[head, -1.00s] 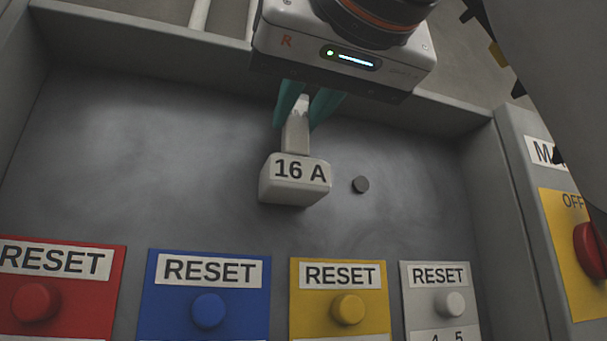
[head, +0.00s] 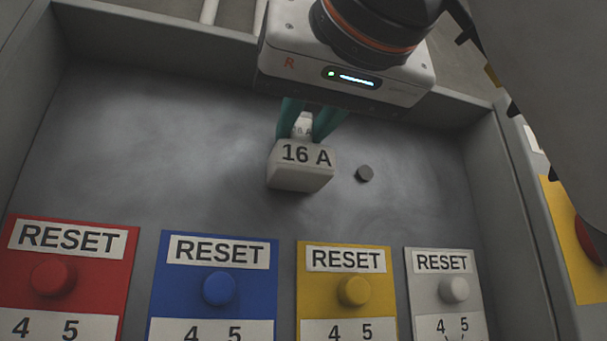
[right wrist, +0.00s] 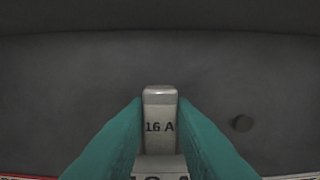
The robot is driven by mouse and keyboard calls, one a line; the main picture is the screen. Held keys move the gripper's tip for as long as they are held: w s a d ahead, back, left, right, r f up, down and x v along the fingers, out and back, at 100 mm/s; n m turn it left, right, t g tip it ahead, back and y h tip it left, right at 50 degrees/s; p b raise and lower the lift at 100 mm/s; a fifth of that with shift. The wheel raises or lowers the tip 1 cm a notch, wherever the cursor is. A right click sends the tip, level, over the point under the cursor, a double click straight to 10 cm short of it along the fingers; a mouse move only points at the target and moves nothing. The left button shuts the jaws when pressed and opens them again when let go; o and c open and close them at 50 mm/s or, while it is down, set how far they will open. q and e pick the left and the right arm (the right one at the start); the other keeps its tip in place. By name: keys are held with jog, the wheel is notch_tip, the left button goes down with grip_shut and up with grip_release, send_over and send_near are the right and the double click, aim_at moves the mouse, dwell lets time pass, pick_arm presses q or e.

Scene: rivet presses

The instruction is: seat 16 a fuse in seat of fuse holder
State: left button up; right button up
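The fuse (head: 303,127), a pale upright piece labelled 16 A, stands between the teal fingers of my right gripper (head: 307,124). The fingers lie close against its two sides. The fuse holder is a pale block (head: 300,168) with a 16 A label, directly below the fuse in the head view. The fuse's lower end is hidden behind the holder's top edge, so I cannot tell how deep it sits. In the right wrist view the fuse (right wrist: 160,108) is centred between the fingers, with the holder's label partly cut off at the bottom edge. My left gripper is out of view.
A small dark round stud (head: 365,173) is right of the holder. A row of reset panels, red (head: 110,280), blue (head: 180,290), yellow (head: 320,285) and white (head: 425,290), lies in front. Raised grey walls (head: 180,30) edge the panel. A yellow switch plate (head: 570,260) is at right.

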jog(key=o, duration=0.4)
jog(key=b+v, duration=0.2)
jog(key=v, duration=1)
jog(key=shift+b, duration=0.3)
